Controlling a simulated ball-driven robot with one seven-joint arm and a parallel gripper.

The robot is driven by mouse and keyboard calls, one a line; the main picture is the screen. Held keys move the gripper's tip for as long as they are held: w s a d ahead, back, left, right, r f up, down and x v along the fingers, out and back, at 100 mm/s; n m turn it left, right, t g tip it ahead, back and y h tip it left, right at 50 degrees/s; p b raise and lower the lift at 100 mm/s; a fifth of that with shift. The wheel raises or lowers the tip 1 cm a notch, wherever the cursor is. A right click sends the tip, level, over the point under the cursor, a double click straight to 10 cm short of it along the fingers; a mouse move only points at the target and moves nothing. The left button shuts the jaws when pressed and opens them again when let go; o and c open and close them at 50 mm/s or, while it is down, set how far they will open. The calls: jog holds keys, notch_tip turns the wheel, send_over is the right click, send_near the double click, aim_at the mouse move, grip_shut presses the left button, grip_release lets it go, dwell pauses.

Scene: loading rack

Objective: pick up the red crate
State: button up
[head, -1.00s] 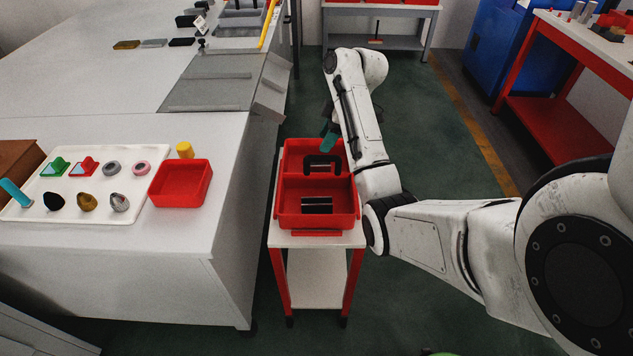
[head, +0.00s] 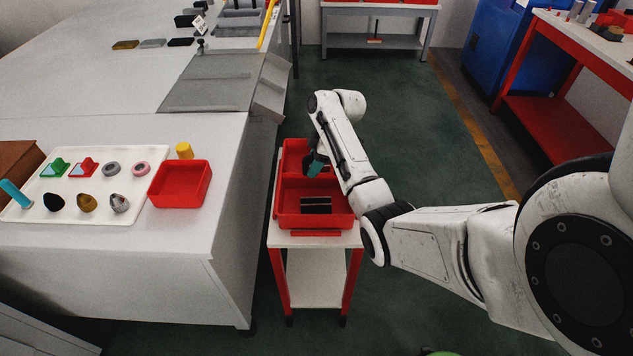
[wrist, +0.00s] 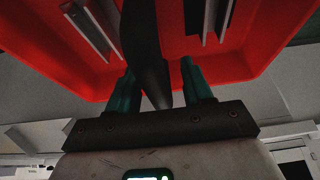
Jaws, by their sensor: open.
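The red crate (head: 335,221) sits on a small white-topped trolley in the head view, with dark slabs in its front compartment. It also fills the top of the wrist view (wrist: 262,48). My gripper (head: 314,172) is at the crate's middle, from above. In the wrist view my gripper (wrist: 160,88) is open, its two teal fingers apart. The crate's black handle (wrist: 145,50) shows between the fingers; I cannot tell whether they touch it. In the head view my gripper and wrist hide most of the handle.
The trolley (head: 351,241) stands close beside the large grey table (head: 215,235). On that table are a smaller red bin (head: 180,199), a yellow cylinder (head: 184,150) and a white tray (head: 97,238) of several small parts. Green floor is free to the right.

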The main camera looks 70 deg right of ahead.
grip_shut()
dwell(0.4)
jog(key=shift+r, duration=0.1)
dwell(0.9)
